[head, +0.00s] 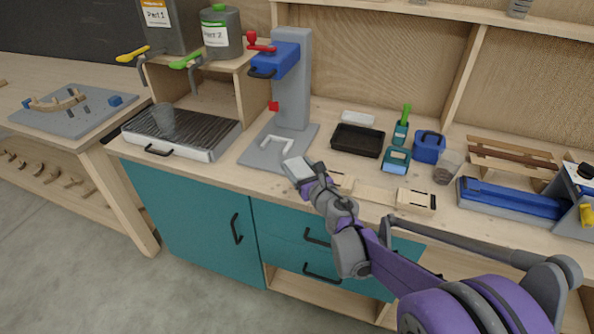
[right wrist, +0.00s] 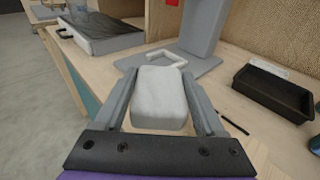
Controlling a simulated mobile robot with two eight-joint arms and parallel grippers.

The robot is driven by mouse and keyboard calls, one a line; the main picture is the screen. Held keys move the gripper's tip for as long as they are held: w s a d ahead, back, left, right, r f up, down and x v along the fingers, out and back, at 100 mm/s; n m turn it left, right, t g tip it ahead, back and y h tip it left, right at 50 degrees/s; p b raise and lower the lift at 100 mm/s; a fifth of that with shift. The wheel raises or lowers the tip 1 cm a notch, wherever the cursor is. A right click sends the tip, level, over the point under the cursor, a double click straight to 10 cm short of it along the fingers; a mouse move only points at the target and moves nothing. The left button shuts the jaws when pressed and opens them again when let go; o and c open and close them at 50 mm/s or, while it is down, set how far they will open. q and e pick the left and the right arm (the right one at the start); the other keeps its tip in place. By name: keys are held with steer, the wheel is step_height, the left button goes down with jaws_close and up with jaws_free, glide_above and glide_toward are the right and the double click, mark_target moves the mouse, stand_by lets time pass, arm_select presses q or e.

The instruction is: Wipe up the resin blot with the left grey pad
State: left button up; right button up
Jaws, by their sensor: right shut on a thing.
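My right gripper (head: 303,179) is shut on a pale grey pad (head: 296,167), above the front of the worktop (head: 228,166) by the grey press base. In the right wrist view the pad (right wrist: 160,98) sits between the two fingers of the right gripper (right wrist: 158,84). Another pale block (head: 358,118), perhaps a second pad, lies behind the black tray. I cannot make out a resin blot in either view; the pad and arm hide part of the worktop. My left gripper is not in view.
The grey press (head: 291,85) stands behind the pad, with a white U-shaped piece (head: 276,143) on its base. The black tray (head: 357,140) is to the right. A ridged hotplate (head: 185,132) is to the left. A thin dark strip (right wrist: 234,123) lies beside the right finger.

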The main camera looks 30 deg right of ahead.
steer(key=shift+a+f+b, duration=0.1)
steer(key=shift+f+b, duration=1.75)
steer(key=shift+f, duration=0.95)
steer(key=shift+f+b, duration=0.7)
steer(key=shift+f, duration=0.3)
